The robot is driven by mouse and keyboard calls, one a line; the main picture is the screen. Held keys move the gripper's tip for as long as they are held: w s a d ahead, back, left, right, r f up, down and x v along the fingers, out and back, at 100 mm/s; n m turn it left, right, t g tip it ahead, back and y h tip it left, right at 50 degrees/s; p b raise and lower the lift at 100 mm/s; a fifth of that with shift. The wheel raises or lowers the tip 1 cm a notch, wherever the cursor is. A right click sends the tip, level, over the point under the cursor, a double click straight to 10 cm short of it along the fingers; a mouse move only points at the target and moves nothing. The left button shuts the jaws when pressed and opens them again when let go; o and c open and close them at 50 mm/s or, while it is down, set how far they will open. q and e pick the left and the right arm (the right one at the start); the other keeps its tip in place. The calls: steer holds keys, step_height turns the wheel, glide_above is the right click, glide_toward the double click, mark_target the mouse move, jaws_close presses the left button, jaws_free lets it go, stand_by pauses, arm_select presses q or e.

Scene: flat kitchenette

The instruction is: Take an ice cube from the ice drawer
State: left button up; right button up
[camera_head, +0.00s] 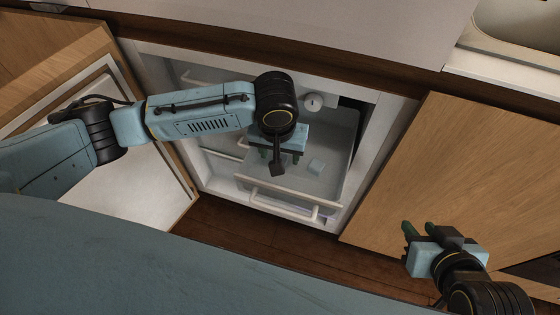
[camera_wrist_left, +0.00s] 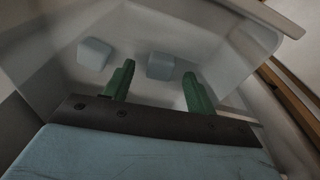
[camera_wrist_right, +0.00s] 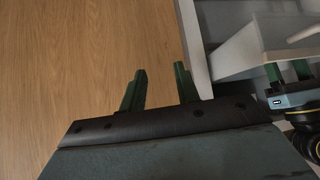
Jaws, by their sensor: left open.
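The ice drawer (camera_head: 340,172) is a pulled-out, pale translucent bin with a white handle bar. A pale ice cube (camera_head: 316,165) lies in it, to the right of my left gripper (camera_head: 281,156). In the left wrist view, one ice cube (camera_wrist_left: 160,66) shows between and beyond the open fingers of my left gripper (camera_wrist_left: 159,70), and another ice cube (camera_wrist_left: 93,54) lies to the left. The left gripper points down into the drawer, open and empty. My right gripper (camera_head: 419,228) is open and empty, outside the drawer to the right; its fingers also show in the right wrist view (camera_wrist_right: 160,70).
An open white-lined door (camera_head: 130,175) stands left of the freezer compartment. A wooden cabinet front (camera_head: 460,180) is on the right, close to my right gripper. The white frame (camera_head: 385,140) borders the drawer. Dark wooden floor (camera_head: 235,220) lies in front, and a sink (camera_head: 515,30) is above right.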

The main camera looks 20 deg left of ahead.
arm_select(q)
steer(key=shift+w+f, duration=0.1)
steer(key=shift+f, duration=0.5)
steer(key=c, duration=1)
steer(key=shift+c, duration=0.3)
arm_select(e)
steer(key=shift+w+a+r+t+y, duration=0.15)
steer(key=shift+w+a+r+t, duration=0.15)
steer(key=shift+w+r+t, duration=0.25)
steer(key=shift+w+a+r+t+y, duration=0.15)
steer(key=shift+w+a+r+t, duration=0.1)
steer(key=shift+w+r+t, duration=0.3)
arm_select(q)
steer(key=shift+r, duration=0.1)
